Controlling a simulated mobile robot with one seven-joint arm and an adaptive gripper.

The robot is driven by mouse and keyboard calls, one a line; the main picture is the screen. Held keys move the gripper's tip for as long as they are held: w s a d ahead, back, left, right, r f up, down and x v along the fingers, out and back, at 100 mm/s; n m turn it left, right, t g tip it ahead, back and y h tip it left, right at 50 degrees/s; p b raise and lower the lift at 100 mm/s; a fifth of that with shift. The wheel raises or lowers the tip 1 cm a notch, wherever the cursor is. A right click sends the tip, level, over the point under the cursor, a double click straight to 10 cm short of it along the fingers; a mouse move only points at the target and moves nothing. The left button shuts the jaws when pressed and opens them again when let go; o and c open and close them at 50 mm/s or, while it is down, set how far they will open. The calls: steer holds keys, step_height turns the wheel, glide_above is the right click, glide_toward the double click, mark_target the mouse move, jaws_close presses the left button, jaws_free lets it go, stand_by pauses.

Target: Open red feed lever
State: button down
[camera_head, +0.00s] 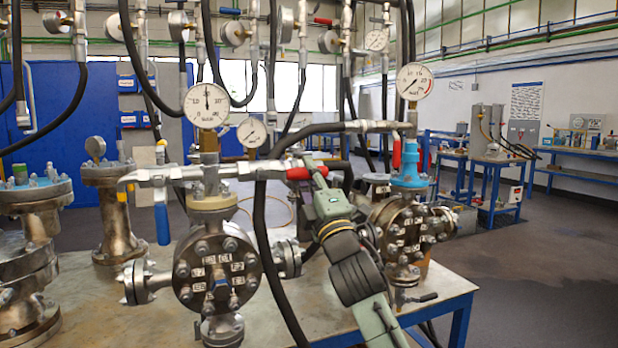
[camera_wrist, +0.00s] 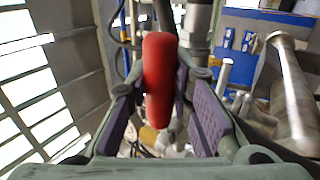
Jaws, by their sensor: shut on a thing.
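The red feed lever (camera_head: 299,173) lies about level at the right end of the silver pipe fitting above the front flanged vessel (camera_head: 216,270). My gripper (camera_head: 316,166) reaches it from the lower right and is shut on it. In the wrist view the red lever (camera_wrist: 158,75) stands between the two purple-padded fingers of my gripper (camera_wrist: 160,98). Its rounded end sticks out beyond them. The lever's joint with the valve is hard to make out there.
A blue lever (camera_head: 162,222) hangs down at the left of the same pipe. Another red lever (camera_head: 397,153) stands upright by the right vessel (camera_head: 405,235). Black hoses (camera_head: 262,235) hang close to my arm. Pressure gauges (camera_head: 207,105) stand above. Open floor (camera_head: 555,265) lies at right.

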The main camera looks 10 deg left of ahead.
steer(key=shift+a+r, duration=0.1)
steer(key=c, duration=1.4)
jaws_free()
steer(key=v, duration=1.2)
